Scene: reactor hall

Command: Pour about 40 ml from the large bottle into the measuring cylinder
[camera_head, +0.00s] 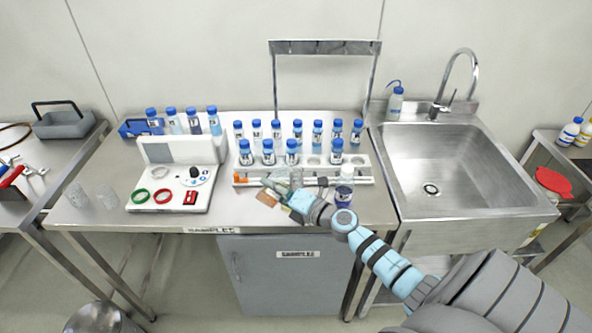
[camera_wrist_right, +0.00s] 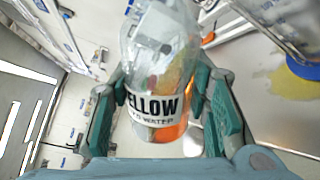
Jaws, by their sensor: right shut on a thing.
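My right gripper (camera_head: 283,190) is over the front of the bench, and in the right wrist view its fingers (camera_wrist_right: 160,110) are closed around a clear bottle. The bottle (camera_wrist_right: 158,50) has a white label reading "...ELLOW" and "WATER", and looks tilted. In the head view the gripper mostly hides it. A clear vessel with a blue part (camera_wrist_right: 304,66) stands at the right of the wrist view, apart from the bottle. I cannot tell for sure whether it is the measuring cylinder. A yellow patch (camera_wrist_right: 296,84) lies beside it. My left gripper is not in view.
A white rack (camera_head: 362,172) with several blue-capped bottles stands behind the gripper. A sink (camera_head: 440,165) is to the right. A wash bottle (camera_head: 395,104) stands near the sink.

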